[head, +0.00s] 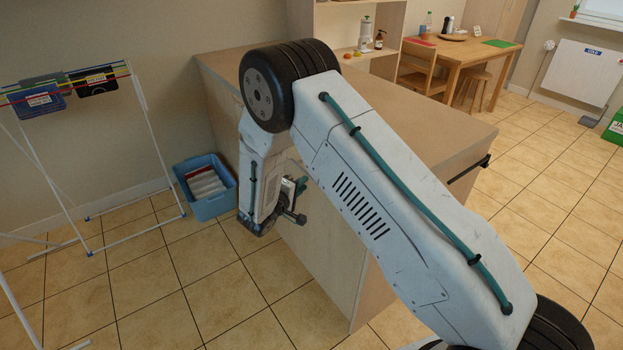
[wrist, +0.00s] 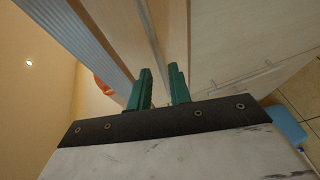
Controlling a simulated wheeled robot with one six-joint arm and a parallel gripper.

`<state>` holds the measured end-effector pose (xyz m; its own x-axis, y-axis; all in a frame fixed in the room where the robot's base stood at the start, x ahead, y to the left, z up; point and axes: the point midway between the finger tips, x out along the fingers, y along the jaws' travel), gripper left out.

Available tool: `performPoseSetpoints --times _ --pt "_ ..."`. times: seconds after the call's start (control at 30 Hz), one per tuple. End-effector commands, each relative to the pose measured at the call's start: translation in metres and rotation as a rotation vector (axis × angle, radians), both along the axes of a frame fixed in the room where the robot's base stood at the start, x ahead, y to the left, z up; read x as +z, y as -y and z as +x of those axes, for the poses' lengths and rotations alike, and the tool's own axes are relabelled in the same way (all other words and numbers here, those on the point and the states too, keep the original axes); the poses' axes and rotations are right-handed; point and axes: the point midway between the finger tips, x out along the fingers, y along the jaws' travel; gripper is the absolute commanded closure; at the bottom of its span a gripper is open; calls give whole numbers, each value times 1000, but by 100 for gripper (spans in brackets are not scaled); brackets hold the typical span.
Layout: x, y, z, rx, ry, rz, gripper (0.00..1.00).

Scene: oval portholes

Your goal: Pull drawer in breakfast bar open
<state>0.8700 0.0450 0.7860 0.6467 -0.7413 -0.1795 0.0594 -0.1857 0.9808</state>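The breakfast bar (head: 400,125) is a pale wooden block with a flat top, in the middle of the head view behind my arm. My gripper (head: 301,186) hangs low beside its near left face, partly hidden by my own wrist. In the wrist view my gripper (wrist: 162,76) shows two green fingers apart with a gap between them. Pale wooden panels (wrist: 220,35) fill the view beyond the fingers. A thin pale bar (wrist: 240,78), possibly a handle, lies on a panel right of the fingers. I cannot tell which panel is the drawer front.
A blue bin (head: 206,187) stands on the floor left of the bar and also shows in the wrist view (wrist: 287,124). A drying rack (head: 115,150) stands further left. A dark rail (head: 469,169) is on the bar's right side. Tiled floor is clear in front.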

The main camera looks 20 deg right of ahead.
Motion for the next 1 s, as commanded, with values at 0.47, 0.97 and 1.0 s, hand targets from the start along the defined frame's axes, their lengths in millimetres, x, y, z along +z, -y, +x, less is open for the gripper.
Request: performPoseSetpoints --times 0.47,0.97,1.0 --pt "-11 46 38 -3 -1 -1 80" --pt "-11 47 39 -3 -2 0 100" --pt "-11 47 39 -4 -1 -1 100"
